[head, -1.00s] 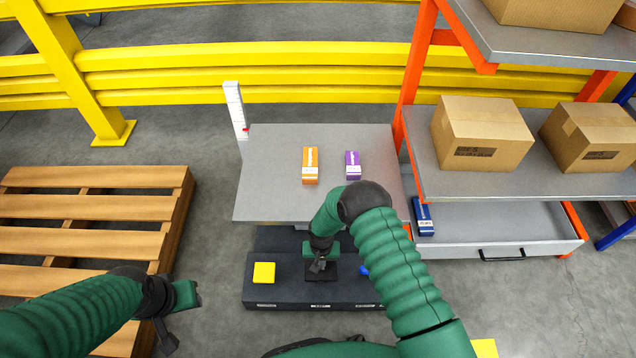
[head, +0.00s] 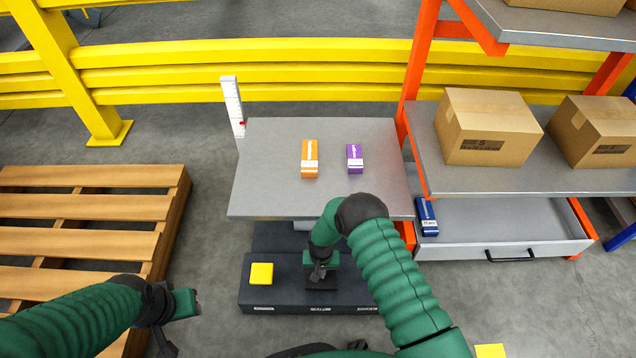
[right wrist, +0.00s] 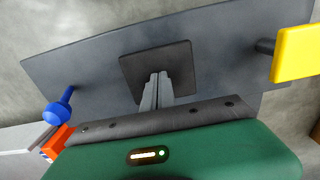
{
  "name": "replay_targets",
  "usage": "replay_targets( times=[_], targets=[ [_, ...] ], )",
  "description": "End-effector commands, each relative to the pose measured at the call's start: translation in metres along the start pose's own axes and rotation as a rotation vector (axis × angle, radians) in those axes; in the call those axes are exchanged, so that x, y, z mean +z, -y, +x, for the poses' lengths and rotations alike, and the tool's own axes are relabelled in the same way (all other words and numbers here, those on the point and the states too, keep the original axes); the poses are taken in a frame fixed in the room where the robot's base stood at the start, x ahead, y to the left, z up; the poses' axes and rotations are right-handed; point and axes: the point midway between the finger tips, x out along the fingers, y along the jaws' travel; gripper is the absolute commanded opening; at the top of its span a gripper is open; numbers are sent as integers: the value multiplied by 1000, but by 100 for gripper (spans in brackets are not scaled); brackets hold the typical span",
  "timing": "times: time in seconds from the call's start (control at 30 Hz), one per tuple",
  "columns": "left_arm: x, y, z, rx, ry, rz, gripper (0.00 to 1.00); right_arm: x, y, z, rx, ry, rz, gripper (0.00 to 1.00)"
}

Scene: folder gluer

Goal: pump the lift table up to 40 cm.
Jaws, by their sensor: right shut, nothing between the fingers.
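The lift table has a grey top (head: 275,190) carrying an orange box (head: 309,160) and a purple box (head: 355,159). A white scale (head: 232,103) with a red marker stands at its back left corner; its numbers are too small to read. The dark base (head: 275,296) has a yellow pedal (head: 261,273) at left and a black square pedal (head: 321,284) in the middle. My right gripper (head: 318,273) is shut and empty, its fingertips at the black pedal; the right wrist view cannot settle contact. My left gripper (head: 168,340) hangs left of the base, its jaws unclear.
A blue knob (right wrist: 57,112) is on the base in the right wrist view. A wooden pallet (head: 85,207) lies at left. An orange-framed shelf with cartons (head: 487,128) and an open drawer (head: 490,228) stands at right. A yellow rail (head: 250,70) runs behind.

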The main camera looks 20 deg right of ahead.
Motion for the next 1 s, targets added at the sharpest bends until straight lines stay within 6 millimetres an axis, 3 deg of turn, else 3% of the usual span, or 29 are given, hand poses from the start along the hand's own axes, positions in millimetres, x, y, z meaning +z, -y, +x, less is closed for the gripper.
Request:
replay_targets(
  times=[0.13,0.27,0.73,1.0],
  targets=[
    [3,0,12,0,0,0,36,0,0,15,-1,0,0,0],
    [1,0,2,0,0,0,36,0,0,4,-1,-1,0,0],
    [-15,0,-62,0,0,0,36,0,0,-77,0,-2,0,0],
    [-15,0,-63,0,0,0,36,0,0,-79,0,-1,0,0]
  ],
)
